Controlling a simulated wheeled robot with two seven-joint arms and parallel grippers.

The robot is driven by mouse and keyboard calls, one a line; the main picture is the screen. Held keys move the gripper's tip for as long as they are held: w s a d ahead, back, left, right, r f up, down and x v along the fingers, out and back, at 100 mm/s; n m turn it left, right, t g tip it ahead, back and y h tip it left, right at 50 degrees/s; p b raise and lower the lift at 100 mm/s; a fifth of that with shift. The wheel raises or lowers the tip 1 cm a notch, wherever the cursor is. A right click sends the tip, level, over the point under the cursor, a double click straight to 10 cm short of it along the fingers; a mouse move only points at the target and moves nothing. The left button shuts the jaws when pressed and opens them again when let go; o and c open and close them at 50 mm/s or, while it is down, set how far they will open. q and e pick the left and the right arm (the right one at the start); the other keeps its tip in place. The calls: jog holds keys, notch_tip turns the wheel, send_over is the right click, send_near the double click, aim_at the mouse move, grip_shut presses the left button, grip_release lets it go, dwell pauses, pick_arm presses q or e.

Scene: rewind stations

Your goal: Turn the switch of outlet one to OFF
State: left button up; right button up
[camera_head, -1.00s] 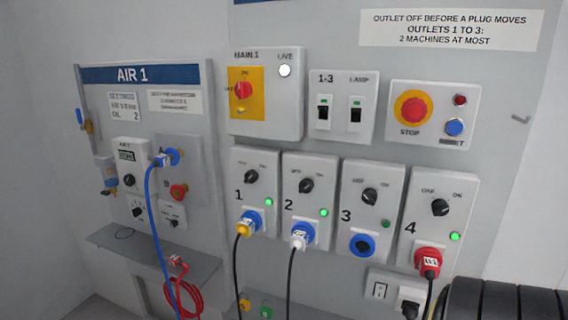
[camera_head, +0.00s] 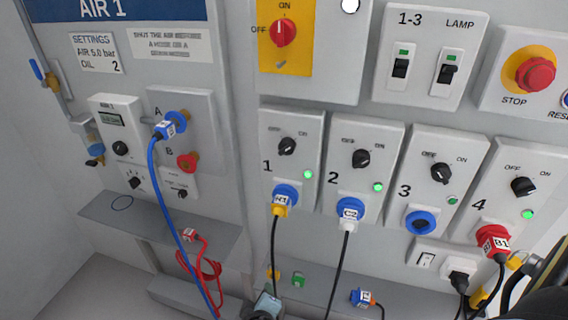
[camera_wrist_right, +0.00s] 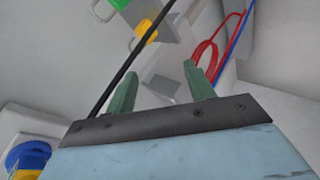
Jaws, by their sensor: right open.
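The outlet one switch (camera_head: 287,146) is a black knob on a white box between OFF and ON labels. Its pointer seems turned towards ON, though it is small. The green lamp (camera_head: 308,174) beside it is lit. Below it, the yellow plug H1 (camera_head: 281,206) sits in the blue socket, its black cable hanging down. My right gripper (camera_wrist_right: 158,72) is open in the right wrist view, nothing between its dark green fingers. A black cable passes beside them. A pale blue part at the head view's bottom edge looks like a gripper body. My left gripper cannot be made out.
Outlet two holds plug C2 (camera_head: 350,215); outlet three's socket (camera_head: 420,222) is empty; outlet four holds a red plug (camera_head: 493,241). A blue hose (camera_head: 168,200) and red hose (camera_head: 207,267) hang left. A ledge (camera_head: 330,285) with small connectors lies below. The switch front is clear.

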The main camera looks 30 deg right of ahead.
jog(key=w+r+m+t+h+p, duration=0.1)
jog(key=w+r+m+t+h, duration=0.1)
jog(key=r, duration=0.8)
jog(key=w+r+m+t+h, duration=0.1)
jog(key=w+r+m+h, duration=0.1)
jog(key=r, duration=0.9)
jog(key=m+h+p, duration=0.2)
jog(key=m+h, duration=0.3)
jog(key=m, duration=0.1)
send_near(284, 150)
jog(key=p+x, duration=0.1)
jog(key=x, duration=0.8)
jog(key=shift+w+d, duration=0.2)
pick_arm(q)
jog(key=r, duration=0.1)
jog(key=w+d+r, duration=0.1)
jog(key=r, duration=0.3)
jog(key=shift+w+d, duration=0.3)
jog(key=shift+w, duration=0.1)
pick_arm(e)
jog(key=c, duration=0.9)
